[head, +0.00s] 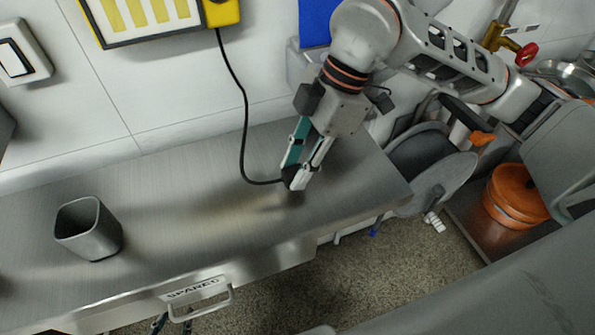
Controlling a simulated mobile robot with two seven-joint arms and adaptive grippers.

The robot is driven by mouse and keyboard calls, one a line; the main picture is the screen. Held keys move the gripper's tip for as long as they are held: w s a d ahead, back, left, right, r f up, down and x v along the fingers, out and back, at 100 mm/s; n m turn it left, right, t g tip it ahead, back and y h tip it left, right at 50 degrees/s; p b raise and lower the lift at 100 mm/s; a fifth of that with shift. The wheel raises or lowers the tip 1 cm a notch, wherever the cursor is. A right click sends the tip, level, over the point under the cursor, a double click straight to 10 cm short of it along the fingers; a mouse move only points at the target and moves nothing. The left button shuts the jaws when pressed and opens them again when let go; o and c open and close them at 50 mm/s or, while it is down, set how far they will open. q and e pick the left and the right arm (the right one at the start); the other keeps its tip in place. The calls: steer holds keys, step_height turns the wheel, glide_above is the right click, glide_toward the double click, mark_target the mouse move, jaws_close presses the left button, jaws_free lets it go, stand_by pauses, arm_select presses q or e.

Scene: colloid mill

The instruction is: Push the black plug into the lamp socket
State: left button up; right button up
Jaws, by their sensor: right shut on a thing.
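The black plug (288,174) is at the end of a black cable (245,120), just above the steel table's right part. My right gripper (294,181) is shut on it, pointing down, and its fingers hide part of the plug. The cable hangs from the yellow corner (222,12) of a black-framed lamp panel (150,18) with yellow stripes on the wall, cut by the top edge. I cannot make out a lamp socket for certain. My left gripper (172,323) shows only its fingertips below the table's front edge at the bottom; they are apart with nothing visible between them.
A grey cup (90,230) stands on the steel table (190,190) at left. The table front has a handle (205,300). A white switch plate (22,50) is on the wall. Right of the table are a grey round lid (435,165) and an orange pot (515,195). The table's middle is clear.

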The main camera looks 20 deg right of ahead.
step_height(320, 180, up, 18)
steer(key=p, duration=0.1)
steer(key=shift+f+p, duration=0.2)
steer(key=shift+p, duration=0.2)
